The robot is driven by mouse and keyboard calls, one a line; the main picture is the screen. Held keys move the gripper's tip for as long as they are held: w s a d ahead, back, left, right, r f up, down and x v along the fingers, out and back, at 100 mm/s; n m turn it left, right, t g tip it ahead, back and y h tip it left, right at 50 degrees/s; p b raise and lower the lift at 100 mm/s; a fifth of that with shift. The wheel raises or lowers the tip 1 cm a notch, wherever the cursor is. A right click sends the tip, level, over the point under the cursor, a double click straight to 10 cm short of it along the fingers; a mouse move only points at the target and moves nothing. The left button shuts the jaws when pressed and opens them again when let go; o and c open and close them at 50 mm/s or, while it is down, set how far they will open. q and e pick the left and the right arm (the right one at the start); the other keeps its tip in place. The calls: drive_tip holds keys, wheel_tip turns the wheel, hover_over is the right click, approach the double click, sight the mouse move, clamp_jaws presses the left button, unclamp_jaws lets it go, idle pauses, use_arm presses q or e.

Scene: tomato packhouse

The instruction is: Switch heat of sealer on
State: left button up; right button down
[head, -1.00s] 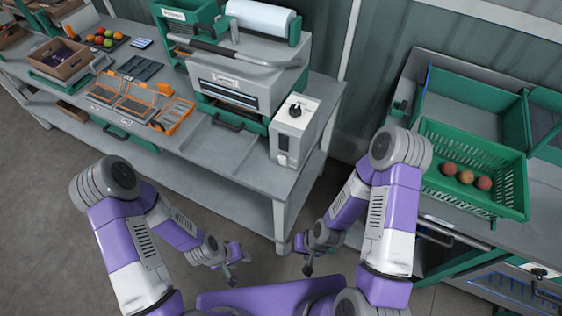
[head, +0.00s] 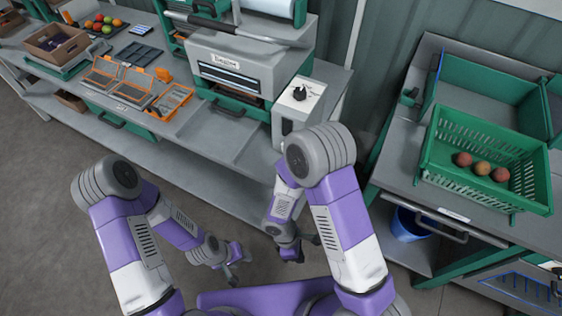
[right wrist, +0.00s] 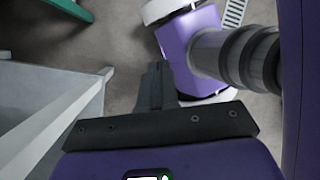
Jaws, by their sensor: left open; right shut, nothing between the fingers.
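The sealer (head: 240,68) is a grey and green machine with a white roll on top, standing on the long bench. At its right front is a white control box (head: 300,97) with a black rotary knob on its top (head: 299,93). My left gripper (head: 237,272) is open and empty, low in front of the bench. My right gripper (head: 291,254) is shut and empty, below the bench's front edge, well under the knob. In the right wrist view its closed fingers (right wrist: 157,85) point over the floor.
A green basket (head: 440,150) with several reddish fruits stands on the right bench. A blue bucket (head: 410,225) is under it. Orange-framed trays (head: 170,103) lie left of the sealer. The floor ahead is clear.

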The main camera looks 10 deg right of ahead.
drive_tip(key=w+a+r+n+t+h+b, duration=0.1)
drive_tip(key=w+r+n+t+h+b, duration=0.4)
drive_tip(key=w+n+t, duration=0.5)
drive_tip(key=w+a+r+n+t, duration=0.1)
drive_tip(key=w+a+r+t, duration=0.2)
drive_tip(key=a+r, duration=0.1)
drive_tip(key=w+a+r+n+t+h, duration=0.1)
drive_tip(key=w+a+r+n+t, duration=0.1)
drive_tip(key=r, duration=0.5)
drive_tip(key=w+a+t, duration=0.1)
drive_tip(key=a, duration=0.1)
drive_tip(key=shift+a+r+t+b, duration=0.2)
drive_tip(key=shift+a+t+b, duration=0.15)
drive_tip(key=shift+a+t, duration=0.05)
drive_tip(key=b+x, duration=0.1)
drive_tip(key=x, duration=0.3)
drive_tip(key=b+x, duration=0.1)
drive_tip(key=x, duration=0.3)
drive_tip(key=b+x, duration=0.1)
drive_tip(key=x, duration=0.4)
drive_tip(key=shift+d+r, duration=0.15)
drive_tip(key=shift+r, duration=0.25)
drive_tip(key=shift+w+d+r, duration=0.1)
drive_tip(key=shift+w+d, duration=0.1)
drive_tip(key=shift+w, duration=0.15)
